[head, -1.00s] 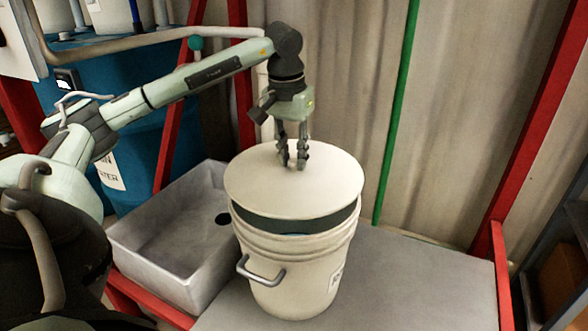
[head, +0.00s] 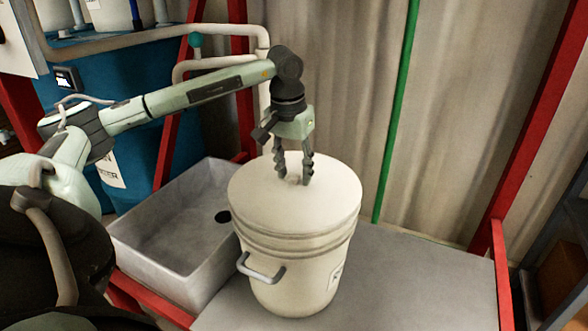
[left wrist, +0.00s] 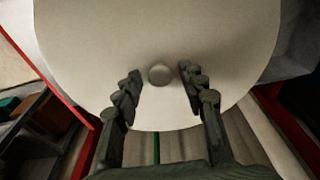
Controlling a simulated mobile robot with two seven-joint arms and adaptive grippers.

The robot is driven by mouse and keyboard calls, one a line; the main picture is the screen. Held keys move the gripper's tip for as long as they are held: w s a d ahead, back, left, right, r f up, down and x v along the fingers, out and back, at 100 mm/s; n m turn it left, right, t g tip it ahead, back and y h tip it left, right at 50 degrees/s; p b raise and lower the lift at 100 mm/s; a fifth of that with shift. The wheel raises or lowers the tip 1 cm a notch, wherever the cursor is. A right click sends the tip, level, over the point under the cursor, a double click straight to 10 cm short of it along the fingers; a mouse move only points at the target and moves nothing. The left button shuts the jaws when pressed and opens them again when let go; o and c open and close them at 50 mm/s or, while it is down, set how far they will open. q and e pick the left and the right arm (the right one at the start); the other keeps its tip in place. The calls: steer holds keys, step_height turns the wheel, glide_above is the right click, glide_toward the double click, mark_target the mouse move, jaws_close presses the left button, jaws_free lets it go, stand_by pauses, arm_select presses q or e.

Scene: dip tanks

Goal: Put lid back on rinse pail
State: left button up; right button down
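The rinse pail (head: 295,270) is a cream bucket with a grey side handle, upright on the grey bench. Its round cream lid (head: 325,190) lies flat on top, with no gap showing at the rim. My left gripper (head: 294,181) points down just above the lid's middle. Its fingers are spread apart, one on each side of the lid's small round knob (left wrist: 160,74), and do not touch it in the left wrist view. The lid (left wrist: 90,35) fills much of that view. My right gripper is not in view.
A grey sink (head: 160,240) with a dark drain stands left of the pail. The grey bench top (head: 420,285) is clear to the right. Red frame posts, a green pole (head: 398,110) and a corrugated wall stand behind. A blue tank (head: 130,100) is at the back left.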

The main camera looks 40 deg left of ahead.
mark_target(291, 188)
arm_select(q)
steer(key=shift+r, duration=0.6)
step_height(291, 188, up, 11)
steer(key=s+p, duration=0.1)
steer(key=shift+s+d, duration=0.25)
steer(key=shift+s, duration=0.1)
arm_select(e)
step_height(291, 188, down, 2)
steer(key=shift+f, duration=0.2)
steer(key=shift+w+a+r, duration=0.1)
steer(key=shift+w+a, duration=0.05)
arm_select(q)
steer(key=shift+f, duration=0.1)
